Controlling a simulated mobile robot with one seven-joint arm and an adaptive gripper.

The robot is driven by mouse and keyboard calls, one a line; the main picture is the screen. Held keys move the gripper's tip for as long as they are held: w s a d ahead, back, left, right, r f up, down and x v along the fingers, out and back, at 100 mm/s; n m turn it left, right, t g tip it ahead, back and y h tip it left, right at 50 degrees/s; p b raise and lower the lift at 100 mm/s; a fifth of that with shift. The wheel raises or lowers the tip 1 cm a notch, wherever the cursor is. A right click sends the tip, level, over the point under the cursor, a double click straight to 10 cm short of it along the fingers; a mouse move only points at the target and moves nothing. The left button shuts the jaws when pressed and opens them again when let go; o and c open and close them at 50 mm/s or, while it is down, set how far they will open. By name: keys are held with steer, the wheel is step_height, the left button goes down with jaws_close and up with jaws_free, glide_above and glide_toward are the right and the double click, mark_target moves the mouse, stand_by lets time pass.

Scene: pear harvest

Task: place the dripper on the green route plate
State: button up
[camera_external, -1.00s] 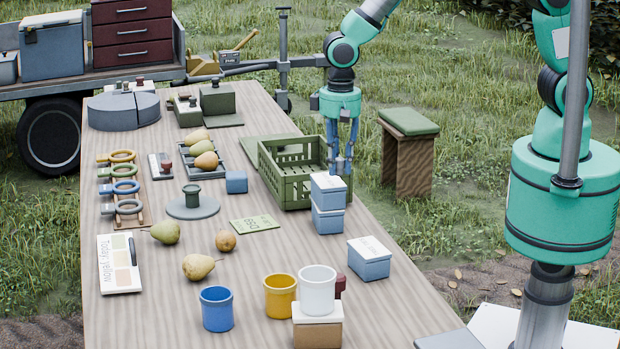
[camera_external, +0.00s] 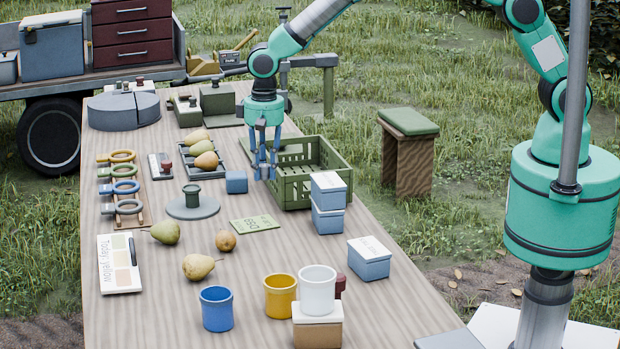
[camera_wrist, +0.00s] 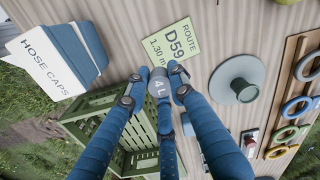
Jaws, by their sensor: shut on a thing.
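The dripper (camera_wrist: 158,86), a small grey piece marked "4 L", is held between the blue fingertips of my gripper (camera_wrist: 156,78) in the wrist view. In the external view my gripper (camera_external: 265,174) points down at the left side of the green crate, and the dripper is too small to make out there. The green route plate (camera_external: 254,224), marked "D59", lies flat on the table below and in front of my gripper. The plate also shows in the wrist view (camera_wrist: 171,45), bare and just beyond the fingertips.
The green crate (camera_external: 318,191) stands close to my gripper's right. A blue block (camera_external: 236,182) and a grey disc with a green knob (camera_external: 193,209) are to the left. Stacked blue boxes (camera_external: 328,220) stand right of the plate.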

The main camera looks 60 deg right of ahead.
steer(key=shift+f, duration=0.85)
steer(key=shift+f, duration=0.1)
steer(key=b, duration=0.1)
glide_above(266, 222)
steer(key=shift+f, duration=3.05)
steer(key=shift+f+b, duration=0.35)
steer(key=shift+f, duration=1.5)
steer(key=shift+f, duration=0.15)
steer(key=o, duration=0.8)
